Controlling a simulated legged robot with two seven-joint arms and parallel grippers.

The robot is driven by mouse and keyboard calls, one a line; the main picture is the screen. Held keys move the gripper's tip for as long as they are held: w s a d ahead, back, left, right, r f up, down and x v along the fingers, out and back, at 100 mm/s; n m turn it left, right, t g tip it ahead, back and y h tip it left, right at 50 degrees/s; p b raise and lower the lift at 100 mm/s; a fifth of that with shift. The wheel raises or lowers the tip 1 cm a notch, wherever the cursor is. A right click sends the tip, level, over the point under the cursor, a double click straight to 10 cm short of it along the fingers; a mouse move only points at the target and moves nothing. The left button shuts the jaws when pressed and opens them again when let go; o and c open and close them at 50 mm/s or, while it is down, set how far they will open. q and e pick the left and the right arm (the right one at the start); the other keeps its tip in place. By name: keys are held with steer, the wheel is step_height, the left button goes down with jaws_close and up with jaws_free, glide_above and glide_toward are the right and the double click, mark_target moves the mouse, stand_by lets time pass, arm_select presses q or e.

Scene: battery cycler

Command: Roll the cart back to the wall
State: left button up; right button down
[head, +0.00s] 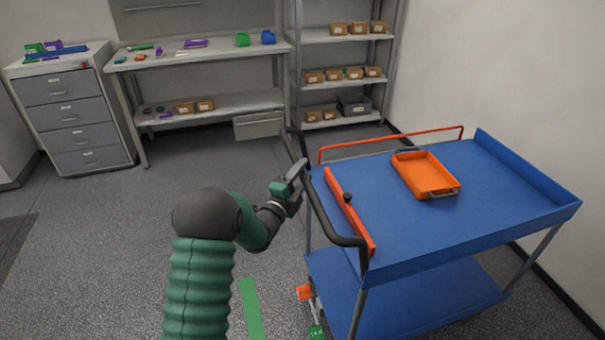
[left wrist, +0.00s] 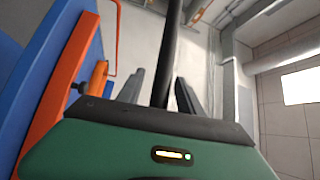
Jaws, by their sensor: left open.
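The cart (head: 520,195) is blue with two shelves and stands at the right of the head view, close to the right wall (head: 450,70). Its black push handle (head: 325,215) runs along its left end. My left gripper (head: 297,172) is at the handle, near its far part. In the left wrist view the two fingers are apart, with the black handle bar (left wrist: 173,50) showing between them. They do not look closed on it. My right gripper is in neither view.
An orange tray (head: 402,172) lies on the cart top beside an orange bar (head: 350,212). Red and green pedals (head: 305,292) sit low by the near wheel. Shelving (head: 345,78), a bench (head: 200,60) and a drawer cabinet (head: 75,125) line the back. The floor at left is clear.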

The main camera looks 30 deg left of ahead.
arm_select(q)
steer(key=shift+c, duration=0.4)
jaws_close()
steer(key=shift+f, duration=0.1)
steer(key=shift+s+d+f, duration=0.1)
steer(key=shift+f, duration=0.1)
stand_by(0.6)
